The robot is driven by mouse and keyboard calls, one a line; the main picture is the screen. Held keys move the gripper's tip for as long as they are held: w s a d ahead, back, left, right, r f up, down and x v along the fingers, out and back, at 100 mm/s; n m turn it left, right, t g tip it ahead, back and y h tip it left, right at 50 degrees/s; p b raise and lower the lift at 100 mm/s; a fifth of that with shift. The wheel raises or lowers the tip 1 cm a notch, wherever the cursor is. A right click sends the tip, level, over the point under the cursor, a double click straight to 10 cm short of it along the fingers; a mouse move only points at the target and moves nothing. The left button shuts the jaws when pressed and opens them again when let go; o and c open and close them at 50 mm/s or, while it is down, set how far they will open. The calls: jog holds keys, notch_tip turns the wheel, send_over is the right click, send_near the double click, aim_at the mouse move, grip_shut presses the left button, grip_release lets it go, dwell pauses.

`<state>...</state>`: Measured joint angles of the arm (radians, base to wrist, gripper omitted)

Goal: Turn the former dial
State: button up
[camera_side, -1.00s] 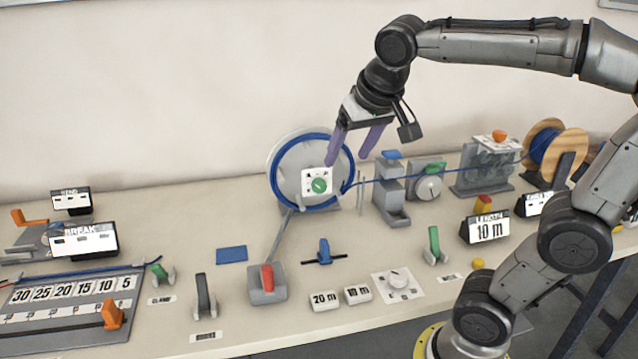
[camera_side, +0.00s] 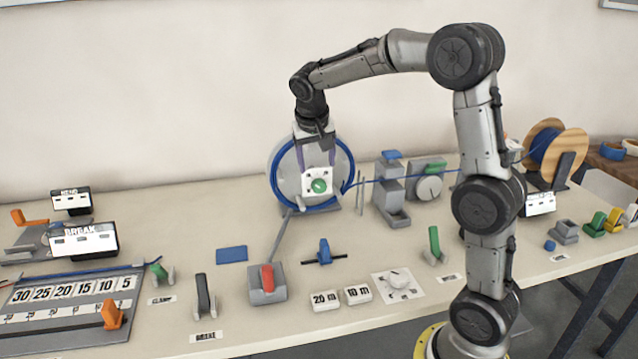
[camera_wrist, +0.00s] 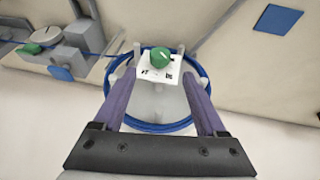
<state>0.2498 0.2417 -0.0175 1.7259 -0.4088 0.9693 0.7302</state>
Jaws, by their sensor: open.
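The former is a grey upright disc (camera_side: 287,182) with a blue cable (camera_side: 351,170) wound around its rim. At its centre is a white square plate with a green dial (camera_side: 319,186) that bears a white pointer mark. In the wrist view the green dial (camera_wrist: 160,57) sits beyond my fingertips, between their lines. My gripper (camera_wrist: 157,75) is open, its two purple fingers spread either side of the former's middle and holding nothing. In the side view my gripper (camera_side: 315,168) points down at the disc, just above the dial; contact cannot be told.
A grey unit with a round dial (camera_side: 429,188) and a blue-topped grey block (camera_side: 392,190) stand right of the former. A wooden spool (camera_side: 556,152) stands far right. My arm hides part of the bench's right side.

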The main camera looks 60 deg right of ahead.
aim_at(319, 183)
jog(key=x, duration=0.8)
jog(key=shift+d+f, duration=0.15)
jog(key=shift+f, duration=0.2)
jog(key=shift+c, duration=0.3)
jog(key=shift+w, duration=0.1)
grip_shut()
